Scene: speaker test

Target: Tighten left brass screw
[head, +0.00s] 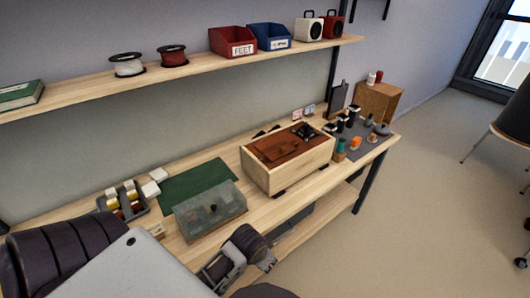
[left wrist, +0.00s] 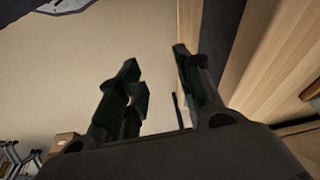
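The brass screw cannot be made out in either view. A pale wooden box (head: 290,176) with a reddish-brown top stands on the workbench, with small black parts on that top. My left gripper (head: 262,258) is at the bench's front edge, below and left of the box, apart from it. In the left wrist view my left gripper (left wrist: 163,92) has its two dark fingers spread with nothing between them, floor behind them and a wooden edge close on the right. My right gripper is not in view.
A clear-lidded case (head: 210,210), a green mat (head: 196,182) and a dark rack (head: 124,203) lie left of the box. A grey mat (head: 366,146) with several small items is on the right. A shelf (head: 190,72) runs above. Open floor (head: 430,210) lies right.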

